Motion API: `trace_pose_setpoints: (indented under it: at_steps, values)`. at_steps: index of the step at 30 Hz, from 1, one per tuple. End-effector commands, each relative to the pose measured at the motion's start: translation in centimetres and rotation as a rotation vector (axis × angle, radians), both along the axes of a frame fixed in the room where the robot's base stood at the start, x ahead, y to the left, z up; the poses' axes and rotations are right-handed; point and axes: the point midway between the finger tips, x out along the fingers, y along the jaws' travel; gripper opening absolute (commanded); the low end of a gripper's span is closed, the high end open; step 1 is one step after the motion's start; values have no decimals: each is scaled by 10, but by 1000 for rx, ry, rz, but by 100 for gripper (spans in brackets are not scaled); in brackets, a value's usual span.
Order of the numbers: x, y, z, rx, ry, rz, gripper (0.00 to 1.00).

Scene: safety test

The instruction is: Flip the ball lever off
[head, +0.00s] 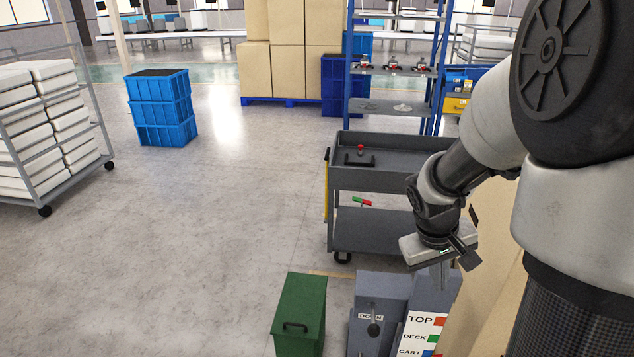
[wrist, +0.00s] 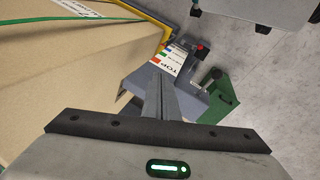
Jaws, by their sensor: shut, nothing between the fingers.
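The ball lever (head: 373,328) is a dark knob on the front of a grey box near the bottom of the head view, just below a label that seems to read "DOWN". In the wrist view, a dark-ended lever (wrist: 213,73) shows on the grey box, right of my fingers. My gripper (head: 442,275) is shut and empty, pointing down above and to the right of the lever, apart from it. Its closed fingers (wrist: 157,85) show in the middle of the wrist view, over the grey box. The lever's exact tilt is too small to tell.
A green box (head: 300,315) with a black handle stands left of the lever box. A TOP/DECK/CART sign (head: 420,335) is on the right. A grey cart (head: 375,235) stands behind. Cardboard (head: 490,285) is close on the right.

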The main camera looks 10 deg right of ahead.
Motion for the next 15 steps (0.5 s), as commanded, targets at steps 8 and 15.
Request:
trace_pose_setpoints:
  at_steps: [8,15]
  values:
    - [-2,-57,-181,65,156,87,0]
    - [13,-38,-300,198,93,6,0]
